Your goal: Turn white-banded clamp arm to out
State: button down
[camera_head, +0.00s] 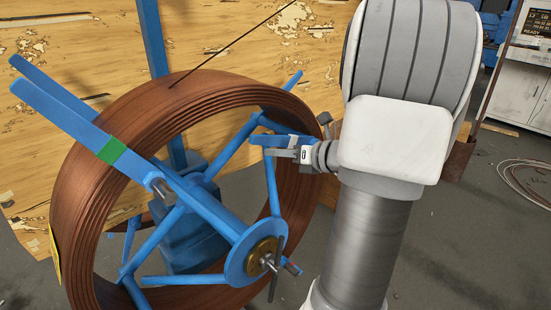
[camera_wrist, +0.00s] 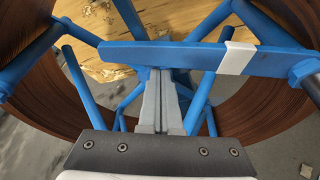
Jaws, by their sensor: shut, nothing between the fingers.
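The white-banded clamp arm (camera_wrist: 150,54) is a flat blue bar lying across the upper wrist view, with its white band (camera_wrist: 237,58) right of centre. Its right end meets a blue pivot joint at the right edge. My gripper (camera_wrist: 160,74) is shut and empty, its grey fingertips at the bar's lower edge, left of the band; whether they touch it I cannot tell. In the head view the same blue bar (camera_head: 268,140) shows at the coil's right side, partly hidden, and my gripper (camera_head: 272,153) is just below it.
A brown pipe coil (camera_head: 85,180) sits on a blue reel with a hub (camera_head: 262,257). A green-banded clamp arm (camera_head: 65,115) crosses the coil's front left, and a red-banded one (camera_head: 291,267) is low near the hub. Blue spokes surround my fingers. A wooden board stands behind.

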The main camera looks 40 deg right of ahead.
jog(key=shift+r, duration=0.15)
jog(key=shift+d+r+m+p, duration=0.15)
jog(key=shift+r+m+p, duration=0.2)
jog(key=shift+p, duration=0.75)
